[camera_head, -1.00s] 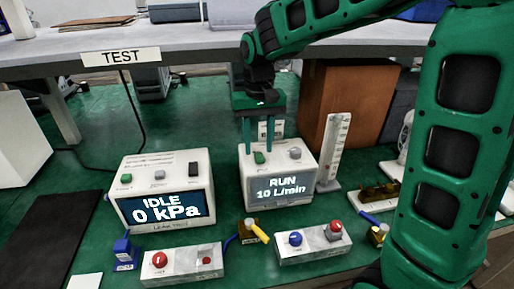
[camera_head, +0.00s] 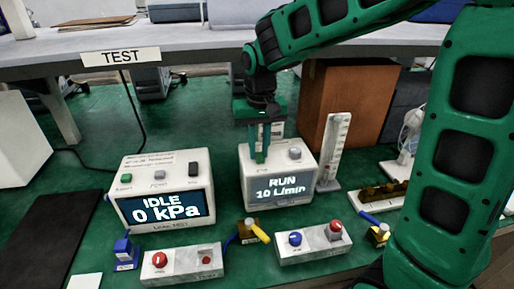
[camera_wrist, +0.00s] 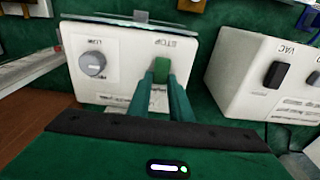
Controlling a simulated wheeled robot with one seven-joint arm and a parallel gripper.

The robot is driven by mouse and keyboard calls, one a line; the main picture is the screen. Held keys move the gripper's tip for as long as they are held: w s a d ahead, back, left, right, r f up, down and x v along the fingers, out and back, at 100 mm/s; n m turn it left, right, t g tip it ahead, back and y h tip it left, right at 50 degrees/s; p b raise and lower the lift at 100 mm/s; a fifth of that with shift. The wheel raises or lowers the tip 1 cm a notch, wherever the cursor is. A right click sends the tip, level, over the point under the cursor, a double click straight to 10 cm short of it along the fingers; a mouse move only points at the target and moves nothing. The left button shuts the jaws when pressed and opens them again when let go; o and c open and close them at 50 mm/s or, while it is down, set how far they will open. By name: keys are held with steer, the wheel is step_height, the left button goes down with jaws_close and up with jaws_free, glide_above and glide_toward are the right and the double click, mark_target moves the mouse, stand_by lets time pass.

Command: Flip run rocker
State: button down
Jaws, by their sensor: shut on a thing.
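The white pump box (camera_head: 252,190) at the centre has a display (camera_head: 282,189) reading RUN 10 L/min. On its top are a green rocker (camera_wrist: 161,70) and a grey knob (camera_wrist: 92,64), which also shows in the head view (camera_head: 295,153). My gripper (camera_head: 261,157) reaches down from above onto the pump's top. In the wrist view its two green fingers (camera_wrist: 162,84) come together at the rocker and are shut on it. In the head view the fingers mostly hide the rocker.
A white box (camera_head: 205,185) to the left displays IDLE 0 kPa and has several top controls. Two button boxes (camera_head: 182,265) (camera_head: 312,243) stand in front. A scaled upright gauge (camera_head: 334,152) stands close on the pump's right, before a brown box (camera_head: 350,105).

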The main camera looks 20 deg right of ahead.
steer(key=shift+s+t, duration=0.35)
steer(key=shift+t, duration=0.85)
steer(key=c, duration=1.6)
jaws_free()
steer(key=shift+r, duration=0.1)
steer(key=v, duration=1)
steer(key=shift+a+r, duration=0.15)
steer(key=shift+r, duration=0.15)
